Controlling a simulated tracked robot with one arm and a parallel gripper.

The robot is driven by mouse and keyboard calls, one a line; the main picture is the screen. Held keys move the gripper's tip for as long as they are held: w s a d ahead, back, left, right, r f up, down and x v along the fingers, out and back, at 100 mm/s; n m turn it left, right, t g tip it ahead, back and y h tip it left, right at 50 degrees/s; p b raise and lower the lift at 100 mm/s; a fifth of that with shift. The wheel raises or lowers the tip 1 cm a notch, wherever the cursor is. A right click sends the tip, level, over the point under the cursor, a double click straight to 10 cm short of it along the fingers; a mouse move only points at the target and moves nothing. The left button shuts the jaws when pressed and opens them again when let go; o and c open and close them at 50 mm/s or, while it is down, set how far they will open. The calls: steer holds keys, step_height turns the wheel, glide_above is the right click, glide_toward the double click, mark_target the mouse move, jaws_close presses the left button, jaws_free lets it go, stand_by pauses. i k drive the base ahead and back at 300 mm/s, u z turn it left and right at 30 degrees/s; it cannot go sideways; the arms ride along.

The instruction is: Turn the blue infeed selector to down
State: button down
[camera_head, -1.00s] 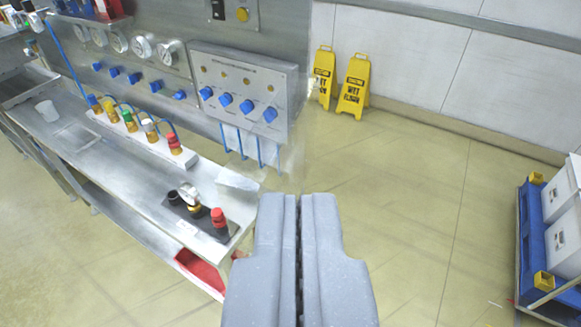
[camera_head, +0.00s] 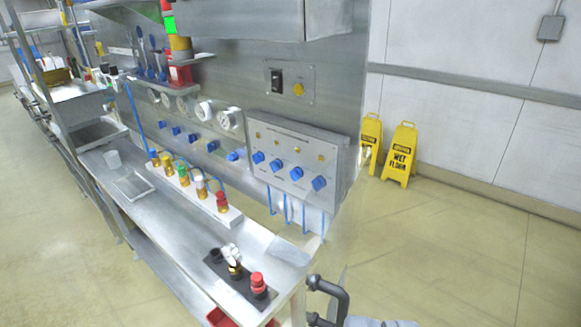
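Several blue knobs could be the blue infeed selector; the labels are too small to read, so I cannot tell which one it is. One row of blue knobs (camera_head: 296,173) is on the front of a grey control box (camera_head: 338,160). Another row of blue knobs (camera_head: 193,138) runs along the metal back panel to its left. The direction each knob points is too small to read. Only a grey sliver, which seems to be my gripper (camera_head: 380,323), shows at the bottom edge, well below and apart from the knobs. Its fingers are cut off by the frame.
A metal bench (camera_head: 170,212) below the panel carries a valve manifold (camera_head: 192,195) and a black valve block (camera_head: 240,280). Dark curved pipes (camera_head: 335,292) show by its near end. Yellow wet-floor signs (camera_head: 400,155) stand behind right. The floor at right is open.

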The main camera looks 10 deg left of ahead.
mark_target(275, 165)
steer(key=k, duration=1.05)
steer(key=u, duration=0.55)
steer(key=i, duration=1.35)
steer(key=z, duration=0.5)
steer(key=i, duration=0.5)
steer(key=z, duration=0.4)
